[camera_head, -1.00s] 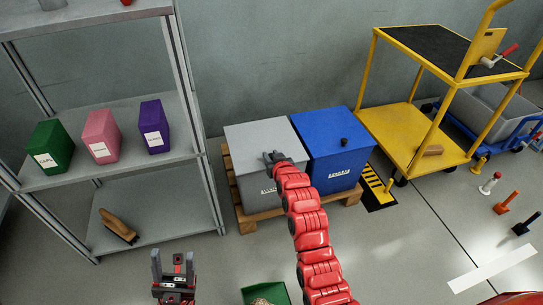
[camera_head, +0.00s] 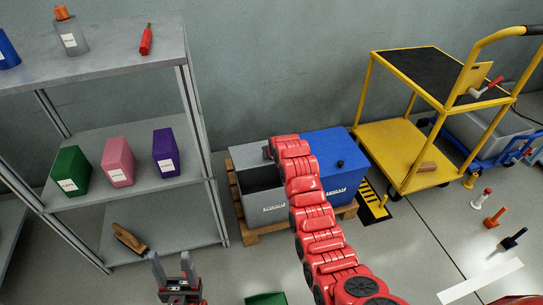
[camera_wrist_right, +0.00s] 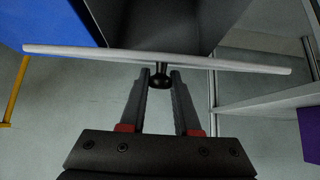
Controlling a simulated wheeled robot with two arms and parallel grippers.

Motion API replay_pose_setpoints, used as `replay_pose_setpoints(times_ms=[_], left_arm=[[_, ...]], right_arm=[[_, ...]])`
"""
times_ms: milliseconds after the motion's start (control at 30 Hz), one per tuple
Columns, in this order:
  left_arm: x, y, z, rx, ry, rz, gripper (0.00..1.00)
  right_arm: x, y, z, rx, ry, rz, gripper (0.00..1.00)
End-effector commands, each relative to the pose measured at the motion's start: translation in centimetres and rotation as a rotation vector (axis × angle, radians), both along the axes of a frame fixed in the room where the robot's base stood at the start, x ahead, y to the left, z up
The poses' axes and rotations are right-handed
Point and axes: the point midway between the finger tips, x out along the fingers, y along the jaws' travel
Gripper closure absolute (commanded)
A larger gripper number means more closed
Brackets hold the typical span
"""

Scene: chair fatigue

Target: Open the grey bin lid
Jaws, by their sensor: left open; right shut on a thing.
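The grey bin (camera_head: 258,206) stands on a wooden pallet, and its dark inside shows at the top. Its grey lid (camera_head: 247,154) is raised toward the back, partly hidden behind my red right arm. In the right wrist view the lid (camera_wrist_right: 235,63) shows edge-on as a thin pale strip, with the open dark bin beyond. My right gripper (camera_wrist_right: 161,82) is shut on the lid's black knob (camera_wrist_right: 159,81); it is mostly hidden by the arm in the head view. My left gripper (camera_head: 170,258) is open and empty at the bottom, in front of the shelf.
A blue bin (camera_head: 335,185) with a closed lid and black knob stands right beside the grey bin. A grey shelf (camera_head: 165,185) with coloured boxes is on the left. A yellow trolley (camera_head: 385,145) stands to the right. Open floor lies in front.

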Motion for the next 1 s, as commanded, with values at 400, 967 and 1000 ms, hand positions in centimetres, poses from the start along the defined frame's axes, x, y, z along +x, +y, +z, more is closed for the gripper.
replay_pose_setpoints(times_ms=[400, 967, 1000], left_arm=[[0.1, 0.0, 0.8, -0.003, 0.004, 0.000, 0.43], [0.1, 0.0, 1.1, -0.002, 0.003, -0.001, 0.43], [0.1, 0.0, 1.1, -0.002, 0.004, 0.000, 0.43]], right_arm=[[1.3, 0.2, 1.8, -0.019, 0.093, -0.001, 1.00], [2.4, 0.4, 3.2, -0.034, 0.169, -0.001, 1.00], [2.5, 0.4, 3.3, -0.035, 0.171, -0.001, 1.00]])
